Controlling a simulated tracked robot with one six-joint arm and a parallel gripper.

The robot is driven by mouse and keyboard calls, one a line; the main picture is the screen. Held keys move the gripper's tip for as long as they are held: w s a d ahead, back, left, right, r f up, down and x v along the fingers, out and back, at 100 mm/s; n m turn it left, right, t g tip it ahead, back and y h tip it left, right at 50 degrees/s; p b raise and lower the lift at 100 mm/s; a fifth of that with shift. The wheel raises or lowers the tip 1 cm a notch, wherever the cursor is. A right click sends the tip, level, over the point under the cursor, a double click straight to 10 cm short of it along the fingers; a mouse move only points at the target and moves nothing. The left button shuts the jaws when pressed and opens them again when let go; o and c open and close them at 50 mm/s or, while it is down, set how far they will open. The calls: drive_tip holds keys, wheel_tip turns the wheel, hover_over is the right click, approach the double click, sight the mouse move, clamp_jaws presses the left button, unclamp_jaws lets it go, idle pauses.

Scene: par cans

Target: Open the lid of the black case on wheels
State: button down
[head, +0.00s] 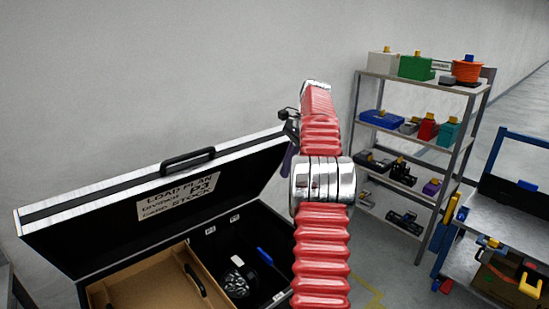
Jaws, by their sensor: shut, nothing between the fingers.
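The black case (222,243) stands at the lower left, with its inside in view. Its lid (95,232) is raised and tilted back, with a pale metal edge, a black handle (187,157) and a white "LOAD PLAN" label inside. My gripper (287,124) is a small dark shape to the right of the lid's upper right corner, partly hidden behind my red arm. It is shut and holds nothing. I cannot tell whether it touches the lid. The wheels of the case are out of view.
A wooden tray (135,281), a round black lamp (238,279) and a blue-handled item (265,256) lie in the case. A loaded metal shelf (399,144) stands at the right. A blue-framed cart (519,211) is at the far right. A grey wall is behind.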

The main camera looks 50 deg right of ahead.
drive_tip(key=s+d+f+m+t+h, duration=0.1)
drive_tip(key=s+d+f+h, duration=0.25)
drive_tip(key=d+f, duration=0.45)
drive_tip(key=s+d+f+m+t+h, duration=0.1)
drive_tip(key=s+d+f+h, duration=0.3)
drive_tip(key=d+f, duration=0.45)
drive_tip(key=s+d+f+h, duration=0.2)
drive_tip(key=d+f+h, duration=0.3)
drive_tip(key=d+f, duration=0.3)
drive_tip(key=w+a+r+n+t, duration=0.2)
drive_tip(key=w+a+r+t, duration=0.1)
drive_tip(key=a+t, duration=0.3)
drive_tip(key=w+a+r+n+t, duration=0.1)
drive_tip(key=w+a+r+t, duration=0.25)
drive_tip(key=a+t, duration=0.3)
drive_tip(key=s+a+r+n+t+y, duration=0.2)
drive_tip(key=a+r+t+y, duration=0.4)
drive_tip(key=a+r, duration=0.5)
drive_tip(key=shift+s+a+r+t, duration=0.3)
drive_tip(key=shift+a+r+t, duration=0.1)
drive_tip(key=shift+a+t, duration=0.45)
drive_tip(key=shift+w+d+y, duration=0.1)
drive_tip(key=shift+y, duration=0.15)
